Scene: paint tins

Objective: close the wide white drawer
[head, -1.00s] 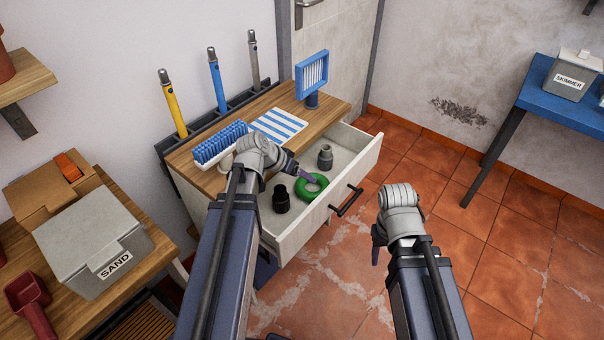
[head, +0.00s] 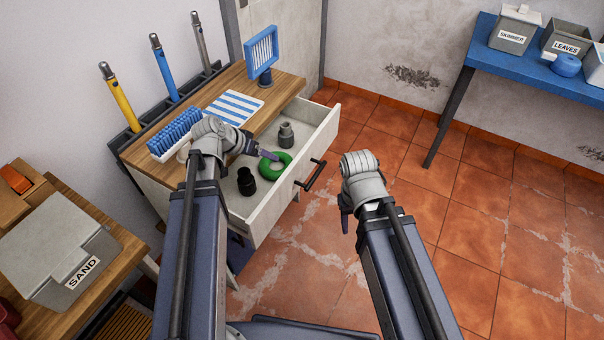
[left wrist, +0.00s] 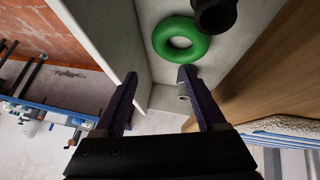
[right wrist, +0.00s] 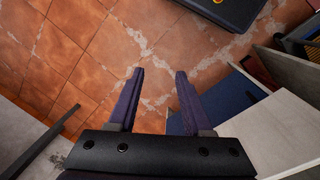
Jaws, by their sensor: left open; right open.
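The wide white drawer (head: 268,207) is pulled out of a wood-topped cabinet, its front facing right with a black bar handle (head: 312,176). Inside lie a green ring (head: 276,163), a black fitting (head: 246,183) and a grey fitting (head: 286,136). My left gripper (head: 262,150) is open and empty over the drawer. In the left wrist view its open fingers (left wrist: 161,97) are near a pale drawer wall and the green ring (left wrist: 160,42); I cannot tell if they touch the drawer. My right gripper (head: 345,215) is open and empty, right of the handle, above the floor.
A blue-bristled brush (head: 174,134), a striped cloth (head: 234,108) and a blue-framed stand (head: 262,52) are on the cabinet top. A bench with a SAND bin (head: 62,245) is at left. A blue table (head: 470,52) is at back right. The tiled floor (head: 440,230) right of the drawer is clear.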

